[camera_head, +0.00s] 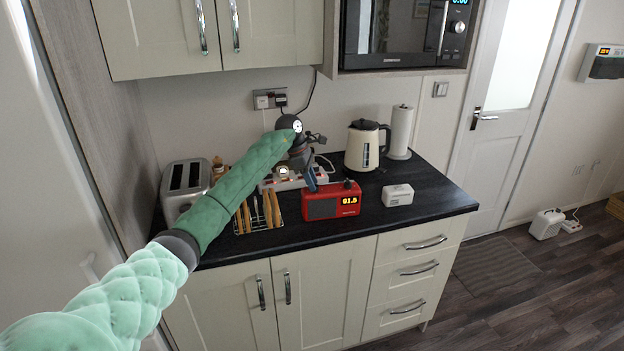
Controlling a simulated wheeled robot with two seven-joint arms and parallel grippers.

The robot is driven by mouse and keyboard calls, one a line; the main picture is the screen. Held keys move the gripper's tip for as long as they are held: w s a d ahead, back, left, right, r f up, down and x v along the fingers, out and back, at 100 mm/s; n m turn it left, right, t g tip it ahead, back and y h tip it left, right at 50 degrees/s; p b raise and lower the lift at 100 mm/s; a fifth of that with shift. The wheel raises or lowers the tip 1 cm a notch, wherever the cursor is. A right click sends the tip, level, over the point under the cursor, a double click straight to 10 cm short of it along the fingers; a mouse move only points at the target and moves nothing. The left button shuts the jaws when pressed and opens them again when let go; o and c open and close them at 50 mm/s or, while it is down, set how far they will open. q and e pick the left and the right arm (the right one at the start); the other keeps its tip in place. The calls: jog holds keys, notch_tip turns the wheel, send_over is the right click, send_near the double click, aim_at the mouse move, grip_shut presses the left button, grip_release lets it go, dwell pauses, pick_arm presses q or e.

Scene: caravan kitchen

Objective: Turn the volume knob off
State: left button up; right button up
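A red radio (332,203) stands on the dark worktop, with its display (349,199) lit and reading 91.5. A small dark knob (348,184) shows on top of it at the right; I cannot tell from here whether it is the volume knob. My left gripper (310,181) reaches down from the end of the green arm, its fingers over the top left of the radio. I cannot tell whether they touch the radio, or whether they are open or shut. The far side of the radio's top is partly hidden by them. My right gripper is not in view.
A kettle (363,146) and paper roll (400,131) stand behind. A white power strip (284,180) lies behind the gripper. The worktop's right end is clear.

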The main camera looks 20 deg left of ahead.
pick_arm(q)
jog(key=shift+d+f, duration=0.1)
jog(key=shift+f, duration=0.15)
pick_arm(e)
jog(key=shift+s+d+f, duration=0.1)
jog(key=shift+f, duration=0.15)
pick_arm(q)
jog(key=c, duration=0.7)
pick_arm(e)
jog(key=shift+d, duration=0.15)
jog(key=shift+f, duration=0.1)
